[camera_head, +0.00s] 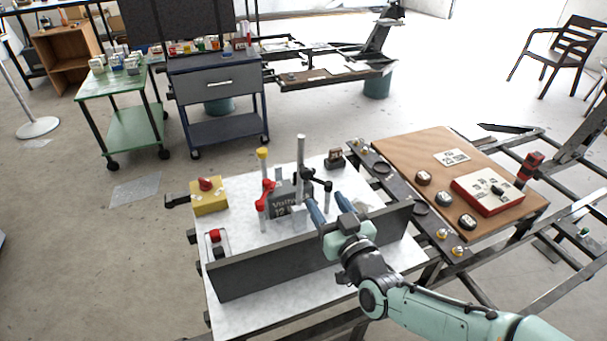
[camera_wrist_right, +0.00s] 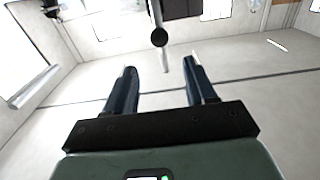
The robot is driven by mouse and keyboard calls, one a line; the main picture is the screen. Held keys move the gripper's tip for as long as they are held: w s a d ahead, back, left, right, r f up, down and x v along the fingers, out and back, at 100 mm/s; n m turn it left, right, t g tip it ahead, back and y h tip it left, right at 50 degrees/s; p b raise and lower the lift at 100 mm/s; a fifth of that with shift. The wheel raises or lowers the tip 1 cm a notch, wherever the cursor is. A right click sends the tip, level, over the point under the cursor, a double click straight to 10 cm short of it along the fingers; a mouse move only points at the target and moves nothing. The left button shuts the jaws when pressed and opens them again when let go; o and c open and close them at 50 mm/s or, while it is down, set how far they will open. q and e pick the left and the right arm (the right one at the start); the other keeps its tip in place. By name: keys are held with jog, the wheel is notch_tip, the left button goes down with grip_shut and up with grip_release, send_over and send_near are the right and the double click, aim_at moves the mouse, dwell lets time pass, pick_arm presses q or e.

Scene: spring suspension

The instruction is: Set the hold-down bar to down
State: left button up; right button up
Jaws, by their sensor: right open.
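A grey battery (camera_head: 284,199) with "12" on its face stands on the white-topped bench. An upright grey bar (camera_head: 301,160), which seems to be the hold-down bar, rises above it. A red cable clamp (camera_head: 265,194) is at the battery's left and a black one (camera_head: 318,180) at its right. My right gripper (camera_head: 325,203) is open and empty, just right of and in front of the battery, its blue fingers apart. In the right wrist view, the gripper (camera_wrist_right: 161,80) has a light bar (camera_wrist_right: 163,65) and a dark round part beyond its fingertips. My left gripper is not in view.
A long dark panel (camera_head: 310,254) stands along the front of the bench. A yellow box (camera_head: 208,199) with a red knob is at the left.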

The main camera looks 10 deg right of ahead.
aim_at(307, 175)
jog(key=w, duration=0.4)
jog(key=w+a, duration=0.1)
jog(key=w, duration=0.3)
jog(key=w+a, duration=0.1)
jog(key=w, duration=0.3)
jog(key=shift+a+f, duration=0.1)
jog(key=shift+a, duration=0.1)
jog(key=shift+s, duration=0.1)
grip_shut()
